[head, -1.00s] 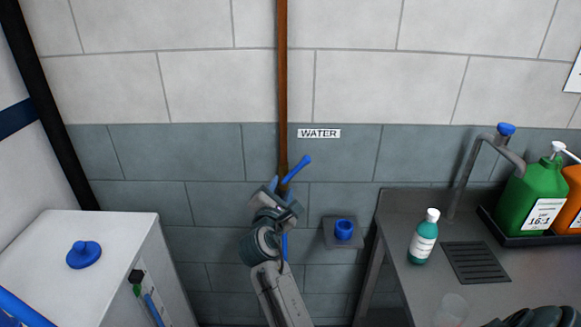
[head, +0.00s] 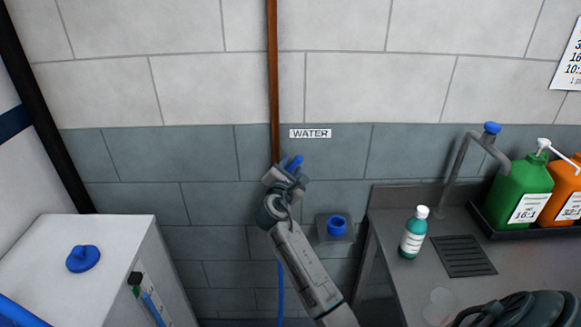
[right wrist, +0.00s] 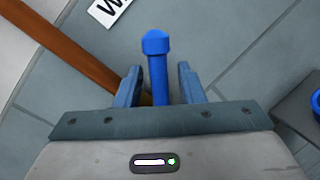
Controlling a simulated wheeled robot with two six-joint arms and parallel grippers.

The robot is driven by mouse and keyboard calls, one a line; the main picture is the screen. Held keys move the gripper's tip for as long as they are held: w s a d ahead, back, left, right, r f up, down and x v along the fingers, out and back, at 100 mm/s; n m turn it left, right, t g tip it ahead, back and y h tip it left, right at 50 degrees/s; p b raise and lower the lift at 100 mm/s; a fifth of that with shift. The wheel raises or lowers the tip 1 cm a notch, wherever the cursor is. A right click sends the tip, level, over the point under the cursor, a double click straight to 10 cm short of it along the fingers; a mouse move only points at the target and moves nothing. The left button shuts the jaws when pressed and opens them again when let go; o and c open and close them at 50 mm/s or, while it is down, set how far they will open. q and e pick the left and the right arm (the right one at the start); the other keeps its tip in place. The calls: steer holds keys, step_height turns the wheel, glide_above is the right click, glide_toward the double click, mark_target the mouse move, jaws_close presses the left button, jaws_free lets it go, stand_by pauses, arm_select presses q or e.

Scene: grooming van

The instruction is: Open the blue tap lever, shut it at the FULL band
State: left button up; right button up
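The blue tap lever (head: 295,163) slants up and to the right from the brown pipe, just below the WATER label (head: 310,133). My right gripper (head: 288,175) is at the lever and hides its lower part and the tap body. In the right wrist view the lever (right wrist: 157,65) stands between the two blue fingers (right wrist: 158,85), with a gap on each side. The gripper is open. A sight strip (head: 150,303) with a black top, a green part and a blue part is on the white tank's side; its FULL marking is too small to read. My left gripper is out of view.
The white tank (head: 120,228) with a blue cap (head: 83,258) stands at left. A blue cup-like piece (head: 337,226) sits on a grey wall bracket right of my arm. The grey counter (head: 400,290) at right holds a teal bottle (head: 413,232) and a green jug (head: 520,195).

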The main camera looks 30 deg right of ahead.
jaws_close()
steer(key=shift+f, duration=0.1)
steer(key=shift+s+d+f+m+g+y+b, duration=0.1)
steer(key=shift+s+d+f+m+y+b, duration=0.15)
steer(key=shift+f+m+y, duration=0.8)
steer(key=shift+s+d+f+m+g+h, duration=0.15)
steer(key=shift+d+f+m, duration=0.35)
steer(key=shift+m, duration=1.3)
steer(key=shift+s+d+f+m+g+y+b, duration=0.15)
steer(key=shift+f+m+y, duration=0.25)
steer(key=shift+f+m, duration=0.75)
steer(key=shift+r+m, duration=0.25)
steer(key=shift+m, duration=0.15)
jaws_free()
